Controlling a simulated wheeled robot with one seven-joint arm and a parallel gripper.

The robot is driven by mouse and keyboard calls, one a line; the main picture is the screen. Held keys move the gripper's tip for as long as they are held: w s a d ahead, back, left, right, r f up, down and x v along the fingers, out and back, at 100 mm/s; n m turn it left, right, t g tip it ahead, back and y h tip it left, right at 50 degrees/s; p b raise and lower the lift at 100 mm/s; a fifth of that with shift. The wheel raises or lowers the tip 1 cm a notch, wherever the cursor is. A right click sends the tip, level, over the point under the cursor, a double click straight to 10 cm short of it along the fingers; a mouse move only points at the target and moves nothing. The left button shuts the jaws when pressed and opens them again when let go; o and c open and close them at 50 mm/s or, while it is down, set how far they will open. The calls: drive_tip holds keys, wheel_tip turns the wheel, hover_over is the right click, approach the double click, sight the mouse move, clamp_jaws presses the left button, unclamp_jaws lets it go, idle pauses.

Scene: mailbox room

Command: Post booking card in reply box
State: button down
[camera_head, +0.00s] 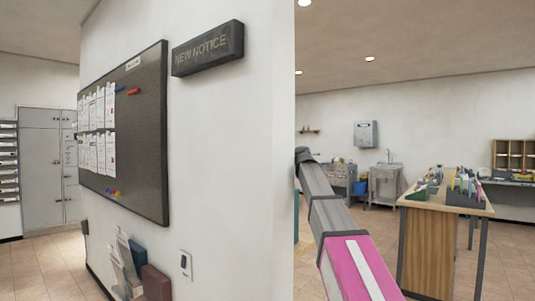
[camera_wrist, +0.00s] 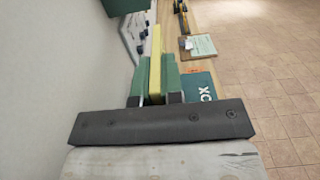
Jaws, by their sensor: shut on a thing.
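In the wrist view my gripper (camera_wrist: 156,70) has green fingers and is shut on a thin yellow card (camera_wrist: 156,48), held edge-on to the camera. The card points away from the dark palm bar. Right of the fingers is a teal surface (camera_wrist: 203,88) with white letters like "OX", partly hidden by the palm bar. I cannot tell whether it is the reply box, or whether the card touches anything. In the head view my pink and grey arm reaches up to the wall corner; gripper and card are not seen there.
In the wrist view a white wall (camera_wrist: 50,80) is close on the left, and a wooden surface (camera_wrist: 205,18) carries a pale green pad (camera_wrist: 203,44). In the head view a notice board (camera_head: 150,140) hangs left, and a wooden table (camera_head: 428,245) with colourful files stands right.

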drive_tip(key=shift+f, duration=2.35)
drive_tip(key=shift+s+d+f, duration=0.1)
drive_tip(key=shift+f, duration=1.8)
drive_tip(key=c, duration=1.2)
unclamp_jaws()
drive_tip(key=shift+o, duration=0.2)
drive_tip(key=shift+d, duration=0.1)
drive_tip(key=v, duration=1)
drive_tip(key=shift+s+d, duration=0.2)
drive_tip(key=shift+s, duration=0.1)
